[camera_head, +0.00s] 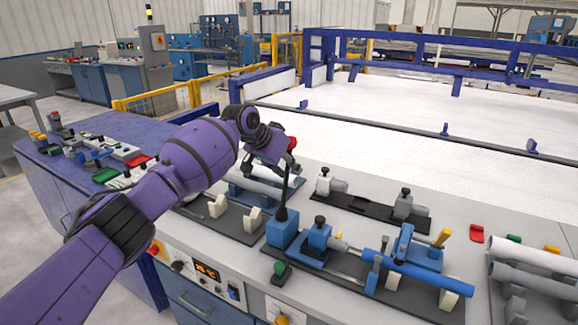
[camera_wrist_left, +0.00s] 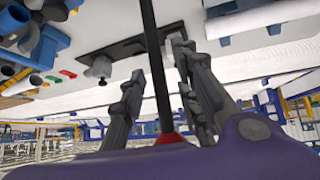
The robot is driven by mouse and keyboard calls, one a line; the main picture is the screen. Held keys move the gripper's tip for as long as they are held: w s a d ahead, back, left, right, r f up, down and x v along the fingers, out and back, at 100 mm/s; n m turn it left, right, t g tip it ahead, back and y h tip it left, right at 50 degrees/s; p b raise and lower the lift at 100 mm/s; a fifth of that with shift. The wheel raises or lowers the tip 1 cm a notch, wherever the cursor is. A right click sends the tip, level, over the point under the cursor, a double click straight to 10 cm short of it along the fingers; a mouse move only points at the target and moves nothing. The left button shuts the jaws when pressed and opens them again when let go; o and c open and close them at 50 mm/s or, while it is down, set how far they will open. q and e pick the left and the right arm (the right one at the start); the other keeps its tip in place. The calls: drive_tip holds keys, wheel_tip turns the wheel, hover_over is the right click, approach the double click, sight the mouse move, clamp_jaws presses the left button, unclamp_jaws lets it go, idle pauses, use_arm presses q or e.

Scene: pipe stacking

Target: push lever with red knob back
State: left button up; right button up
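The lever is a thin black rod (camera_head: 285,187) rising from a blue box (camera_head: 282,232) at the bench front, with a red knob (camera_head: 291,143) on top. The rod stands nearly upright, leaning slightly right in the head view. My left gripper (camera_head: 272,148) is at the knob, its hand partly hiding it. In the left wrist view, the red knob (camera_wrist_left: 170,138) sits near the palm, and the rod (camera_wrist_left: 155,70) runs between the spread fingers of my left gripper (camera_wrist_left: 166,52). I cannot tell whether a finger touches the rod. My right gripper is not in view.
Grey clamp fixtures (camera_head: 403,206) stand behind the lever. A blue pipe (camera_head: 420,272) lies on a fixture to its right. Grey pipes (camera_head: 530,254) lie at the far right. A green button (camera_head: 279,268) is in front. A white bed (camera_head: 400,146) stretches beyond the bench.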

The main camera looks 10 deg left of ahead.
use_arm(q)
drive_tip(key=shift+a, duration=0.1)
drive_tip(key=shift+s+r, duration=0.1)
drive_tip(key=v, duration=1.2)
